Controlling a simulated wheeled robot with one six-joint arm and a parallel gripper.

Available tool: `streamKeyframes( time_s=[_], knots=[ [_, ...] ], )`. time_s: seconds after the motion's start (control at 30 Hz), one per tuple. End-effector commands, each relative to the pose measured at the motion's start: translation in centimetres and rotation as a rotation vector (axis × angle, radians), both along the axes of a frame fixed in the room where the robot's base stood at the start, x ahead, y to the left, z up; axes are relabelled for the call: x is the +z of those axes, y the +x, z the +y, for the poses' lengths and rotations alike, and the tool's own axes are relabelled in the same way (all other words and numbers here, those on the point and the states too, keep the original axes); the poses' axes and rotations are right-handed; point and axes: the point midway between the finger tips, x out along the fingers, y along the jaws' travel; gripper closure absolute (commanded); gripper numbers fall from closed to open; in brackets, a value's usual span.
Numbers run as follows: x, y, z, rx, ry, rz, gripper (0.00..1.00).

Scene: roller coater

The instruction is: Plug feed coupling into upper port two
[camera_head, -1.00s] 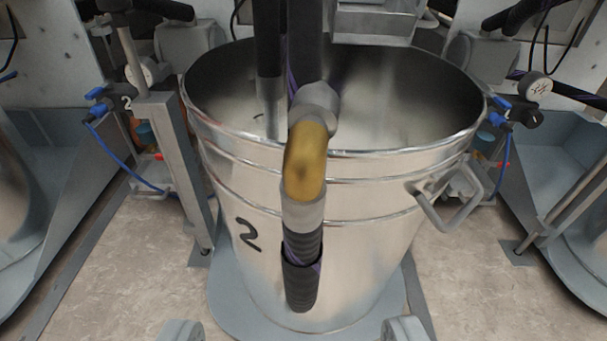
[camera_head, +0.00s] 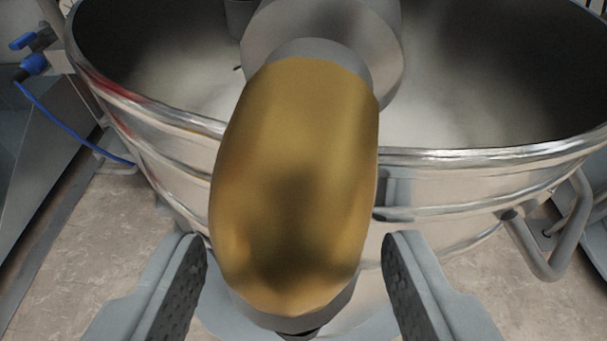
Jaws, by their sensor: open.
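The feed coupling, a brass-coloured elbow (camera_head: 292,185), fills the middle of the view, very close to the camera. A grey collar (camera_head: 322,50) joins its upper end, and a grey ring shows at its lower end. My gripper (camera_head: 295,265) is open, with one ribbed finger on each side of the elbow's lower part. Gaps show between the elbow and both fingers, so neither seems to touch it. The hose below the elbow is almost wholly hidden. I cannot make out upper port two.
A large shiny steel drum (camera_head: 480,185) stands right behind the elbow, its rim crossing the view. A drum handle (camera_head: 560,230) juts out at the right. A blue valve (camera_head: 33,52) with a blue tube is at the upper left. Bare floor (camera_head: 60,240) shows at the left.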

Motion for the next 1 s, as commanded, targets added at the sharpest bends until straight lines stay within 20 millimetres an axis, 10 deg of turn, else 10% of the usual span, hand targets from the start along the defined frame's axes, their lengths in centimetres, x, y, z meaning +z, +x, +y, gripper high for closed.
streamKeyframes(
  time_s=[0.27,0.57,1.0],
  knots=[
    [-0.1,0.3,0.0,0.000,0.000,0.001,0.46],
    [-0.1,0.3,0.0,0.000,0.000,0.001,1.00],
    [1.1,0.1,0.0,0.000,0.000,-0.001,1.00]
  ],
)
